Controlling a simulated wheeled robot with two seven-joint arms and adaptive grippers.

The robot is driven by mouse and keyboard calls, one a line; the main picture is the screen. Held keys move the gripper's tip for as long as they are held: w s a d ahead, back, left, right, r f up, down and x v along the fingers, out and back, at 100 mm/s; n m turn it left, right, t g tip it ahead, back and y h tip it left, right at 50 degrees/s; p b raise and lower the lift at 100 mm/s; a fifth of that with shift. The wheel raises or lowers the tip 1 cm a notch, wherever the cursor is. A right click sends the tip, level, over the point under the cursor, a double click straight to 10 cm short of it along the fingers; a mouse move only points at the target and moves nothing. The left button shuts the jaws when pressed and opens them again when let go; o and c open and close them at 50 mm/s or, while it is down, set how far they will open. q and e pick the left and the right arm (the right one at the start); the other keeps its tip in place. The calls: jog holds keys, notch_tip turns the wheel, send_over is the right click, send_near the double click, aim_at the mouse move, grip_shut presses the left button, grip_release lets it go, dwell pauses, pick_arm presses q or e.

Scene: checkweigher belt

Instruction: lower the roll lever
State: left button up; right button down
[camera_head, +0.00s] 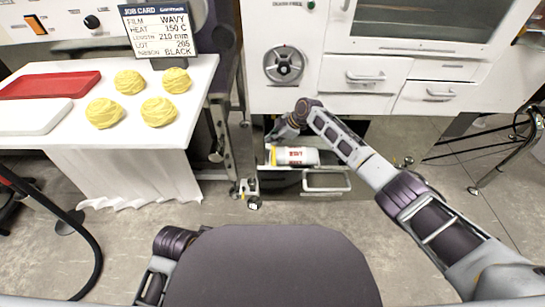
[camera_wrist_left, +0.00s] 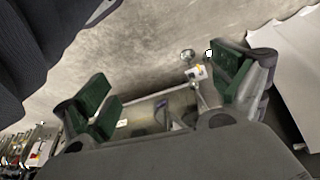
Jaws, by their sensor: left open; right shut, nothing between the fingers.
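My right arm reaches in from the right to the machine's lower front. Its gripper (camera_head: 275,134) is small and partly hidden by its own wrist, at the open bay under the white cabinet, just above a white roll-like container with a red and yellow label (camera_head: 296,156). I cannot pick out the roll lever; the wrist may hide it. My left gripper shows in the left wrist view (camera_wrist_left: 165,92), its green-padded fingers wide apart with nothing between them. In the head view only part of my left arm shows, low at the left.
A white table (camera_head: 190,122) with several yellow noodle nests, a red tray (camera_head: 50,85) and a white board (camera_head: 32,117) stands at the left. A job card (camera_head: 158,30) stands behind it. The cabinet has a round knob (camera_head: 284,65) and drawers (camera_head: 362,74). The floor in front is clear.

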pick_arm(q)
jog(key=shift+t+h, duration=0.4)
jog(key=shift+s+b+x, duration=0.2)
jog(key=shift+b+x, duration=0.2)
jog(key=shift+x, duration=0.65)
jog(key=shift+s+b+x, duration=0.2)
jog(key=shift+b+x, duration=0.2)
jog(key=shift+x, duration=0.6)
pick_arm(e)
jog(key=shift+w+f, duration=0.25)
jog(key=shift+f, duration=0.45)
pick_arm(q)
jog(key=shift+d+f, duration=0.1)
jog(key=shift+f, duration=0.05)
pick_arm(e)
jog(key=shift+r, duration=0.1)
